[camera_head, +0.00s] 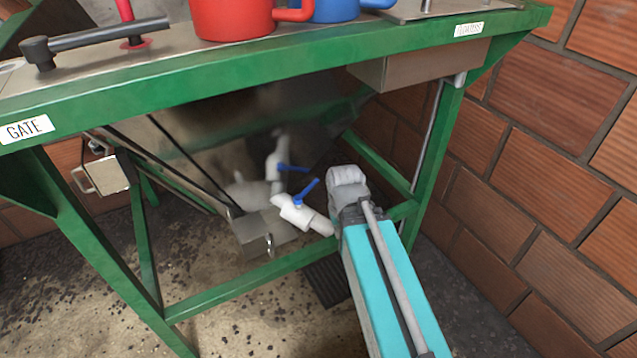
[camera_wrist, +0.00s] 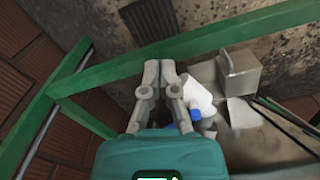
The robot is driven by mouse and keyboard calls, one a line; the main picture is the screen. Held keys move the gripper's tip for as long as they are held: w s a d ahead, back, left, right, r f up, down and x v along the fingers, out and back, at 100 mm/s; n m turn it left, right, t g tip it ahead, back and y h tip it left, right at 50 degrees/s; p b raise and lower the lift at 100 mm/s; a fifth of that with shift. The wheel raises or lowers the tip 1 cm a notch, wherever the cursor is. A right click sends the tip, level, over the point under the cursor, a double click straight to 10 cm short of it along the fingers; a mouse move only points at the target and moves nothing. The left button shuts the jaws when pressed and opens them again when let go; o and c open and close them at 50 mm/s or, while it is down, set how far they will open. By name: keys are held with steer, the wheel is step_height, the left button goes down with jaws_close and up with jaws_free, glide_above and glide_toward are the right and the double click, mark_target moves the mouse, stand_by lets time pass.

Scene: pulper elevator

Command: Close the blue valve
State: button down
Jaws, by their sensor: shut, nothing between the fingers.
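The blue valve handle (camera_head: 307,190) sits on a white pipe (camera_head: 298,213) under the green-framed machine and slants up to the right. A second, blurred blue handle (camera_head: 290,168) on white pipe shows behind it; I cannot tell if it is a reflection. In the wrist view, blue parts of the valve (camera_wrist: 195,112) and the white pipe (camera_wrist: 198,92) are just right of my gripper (camera_wrist: 160,68). My gripper is shut and empty, its fingertips close together. Its body hides part of the valve there. In the head view the fingers cannot be made out.
A green lower bar (camera_head: 250,285) crosses in front of the valve, and a green leg (camera_head: 435,165) stands to its right. A metal box (camera_head: 262,232) is left of the pipe. Red (camera_head: 235,18) and blue (camera_head: 335,8) containers stand on top. A brick wall (camera_head: 545,170) is at right.

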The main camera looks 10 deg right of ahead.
mark_target(308, 190)
steer(key=shift+w, duration=0.1)
steer(key=w+d+f+n+t+y+b, duration=0.1)
steer(key=w+n, duration=0.3)
steer(key=w, duration=0.7)
steer(key=w+d+n+t+y+b, duration=0.2)
steer(key=w+d+n, duration=0.2)
steer(key=w, duration=0.8)
steer(key=shift+w+d+f+n, duration=0.2)
steer(key=shift+w+f+n, duration=0.1)
steer(key=shift+f+n, duration=0.15)
steer(key=shift+f+b, duration=0.1)
steer(key=shift+b, duration=0.2)
steer(key=w+a+f+b, duration=0.5)
steer(key=f+b, duration=0.3)
steer(key=shift+w+a+f+b, duration=0.3)
steer(key=shift+a, duration=0.05)
